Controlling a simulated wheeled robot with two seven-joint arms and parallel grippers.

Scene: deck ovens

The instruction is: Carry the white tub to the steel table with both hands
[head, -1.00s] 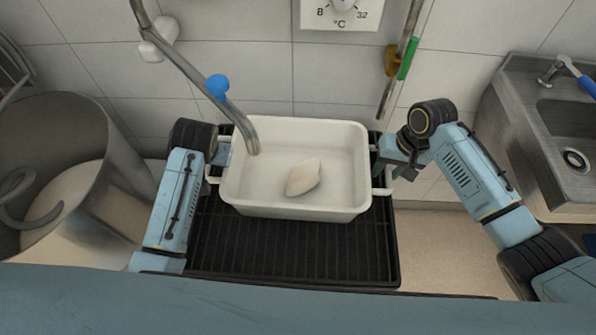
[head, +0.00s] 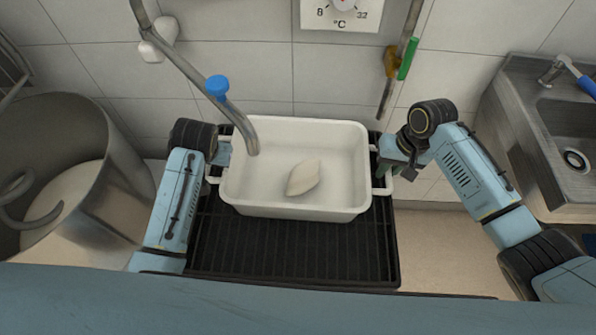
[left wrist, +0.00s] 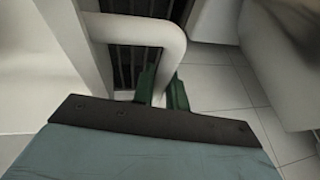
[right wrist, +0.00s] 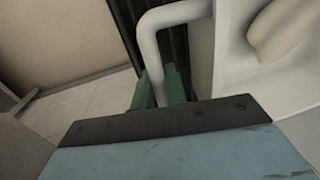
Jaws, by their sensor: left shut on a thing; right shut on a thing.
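The white tub (head: 260,202) sits upright on or just above a black slatted rack, with a pale dough-like lump (head: 303,178) inside. It has a white bar handle at each end. My left gripper (left wrist: 160,92) is shut on the tub's left handle (left wrist: 130,28); its green fingers lie on both sides of the bar. My right gripper (right wrist: 158,90) is shut on the right handle (right wrist: 170,18) in the same way. In the head view the left fingertips are mostly hidden by the wrist, and the right gripper (head: 388,172) shows at the tub's right end.
The black rack (head: 290,250) lies under and in front of the tub. A steel tap spout (head: 238,125) hangs over the tub's back left. A large steel mixing bowl (head: 110,190) stands at left, a steel sink (head: 530,130) at right. A tiled wall is close behind.

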